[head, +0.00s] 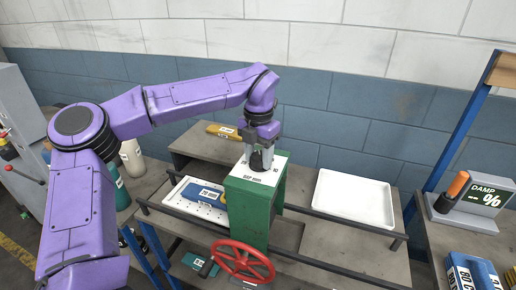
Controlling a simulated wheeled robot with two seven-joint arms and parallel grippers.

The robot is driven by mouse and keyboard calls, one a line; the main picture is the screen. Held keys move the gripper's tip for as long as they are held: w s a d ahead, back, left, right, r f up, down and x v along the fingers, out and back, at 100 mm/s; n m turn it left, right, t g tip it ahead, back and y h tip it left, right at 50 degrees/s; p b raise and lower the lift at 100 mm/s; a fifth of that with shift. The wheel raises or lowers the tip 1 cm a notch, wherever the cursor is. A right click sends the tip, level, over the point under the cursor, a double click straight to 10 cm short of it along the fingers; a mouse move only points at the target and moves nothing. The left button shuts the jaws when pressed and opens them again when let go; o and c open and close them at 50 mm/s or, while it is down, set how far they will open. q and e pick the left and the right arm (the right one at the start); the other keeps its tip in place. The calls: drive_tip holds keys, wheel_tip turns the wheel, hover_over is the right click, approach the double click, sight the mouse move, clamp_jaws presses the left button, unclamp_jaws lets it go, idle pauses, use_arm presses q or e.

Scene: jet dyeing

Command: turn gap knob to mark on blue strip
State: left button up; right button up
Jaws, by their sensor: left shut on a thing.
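The gap knob (257,160) is a small dark knob on the white top plate of a green box on the bench. The plate (264,178) carries dark markings and the words "GAP mm". My left gripper (258,150) reaches down from above and is shut on the knob, hiding most of it. A blue strip (204,194) with a white label lies on a white perforated tray left of the green box (243,208). The label looks like "20 mm", but it is small. My right gripper is not in view.
A red handwheel (242,261) is on the front of the green box. An empty white tray (352,199) lies to the right. A yellow strip (224,131) lies behind. A "DAMP %" meter (490,193) and a blue post (458,125) stand at far right.

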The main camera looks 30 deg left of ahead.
sight(259, 156)
use_arm(q)
drive_tip(key=o, duration=1)
drive_tip(key=shift+f, duration=0.2)
drive_tip(key=shift+o, duration=0.2)
drive_tip(key=shift+w, duration=0.1)
wheel_tip(259, 156, up, 10)
drive_tip(key=b, duration=0.1)
drive_tip(key=shift+r, duration=0.25)
